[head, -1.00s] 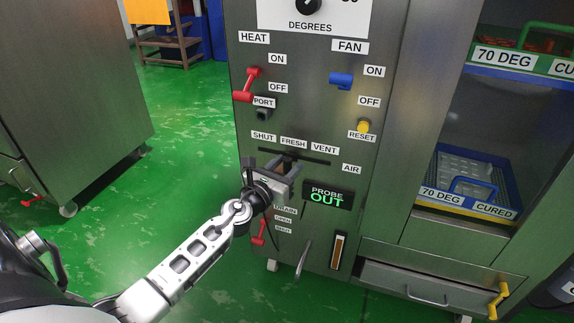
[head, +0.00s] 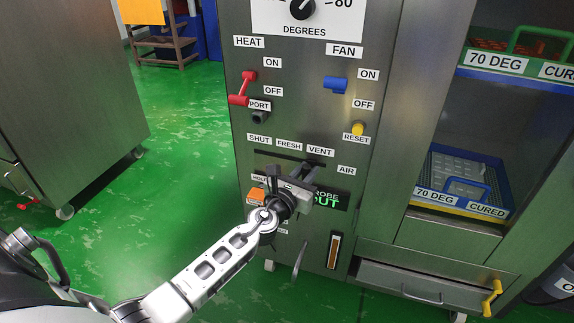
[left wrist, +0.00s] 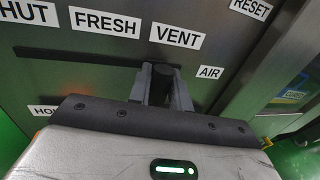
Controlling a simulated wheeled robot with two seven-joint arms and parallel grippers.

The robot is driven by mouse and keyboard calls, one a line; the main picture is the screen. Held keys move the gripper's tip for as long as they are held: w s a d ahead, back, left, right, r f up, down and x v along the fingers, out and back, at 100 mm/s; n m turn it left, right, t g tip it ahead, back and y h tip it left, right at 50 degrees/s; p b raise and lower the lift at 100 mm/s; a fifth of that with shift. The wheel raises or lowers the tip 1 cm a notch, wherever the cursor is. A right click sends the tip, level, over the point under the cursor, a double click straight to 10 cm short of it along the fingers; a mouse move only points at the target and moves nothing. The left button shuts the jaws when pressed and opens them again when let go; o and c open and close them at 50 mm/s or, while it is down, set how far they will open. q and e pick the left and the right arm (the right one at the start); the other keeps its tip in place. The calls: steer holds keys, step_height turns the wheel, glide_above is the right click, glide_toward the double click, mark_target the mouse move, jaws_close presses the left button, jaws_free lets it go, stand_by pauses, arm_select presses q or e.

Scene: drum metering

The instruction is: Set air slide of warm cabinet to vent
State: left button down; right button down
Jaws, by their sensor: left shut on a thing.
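The air slide is a dark horizontal slot (head: 275,156) in the cabinet's steel front, under the SHUT, FRESH and VENT labels, with AIR at its right end. Its dark knob (left wrist: 163,72) shows between my fingers in the left wrist view, below the left part of the VENT label (left wrist: 177,36). My left gripper (head: 308,173) is shut on this knob, below the VENT label in the head view. The fingers and wrist hide the knob in the head view. My right gripper is not in view.
The red HEAT lever (head: 243,88), blue FAN switch (head: 336,85) and yellow RESET button (head: 358,129) are above the slot. My gripper partly covers the PROBE OUT display (head: 331,201). An orange part (head: 257,195) is left of my wrist. Green floor is open at left.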

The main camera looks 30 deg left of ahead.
arm_select(q)
steer(key=shift+w+d, duration=0.15)
steer(key=shift+d, duration=0.55)
steer(key=shift+w+d, duration=0.15)
steer(key=shift+d, duration=0.5)
steer(key=c, duration=1.3)
jaws_free()
steer(key=shift+s+a, duration=0.1)
steer(key=shift+s, duration=0.15)
steer(key=s, duration=1.5)
steer(key=shift+s+d, duration=0.2)
steer(key=shift+d, duration=0.15)
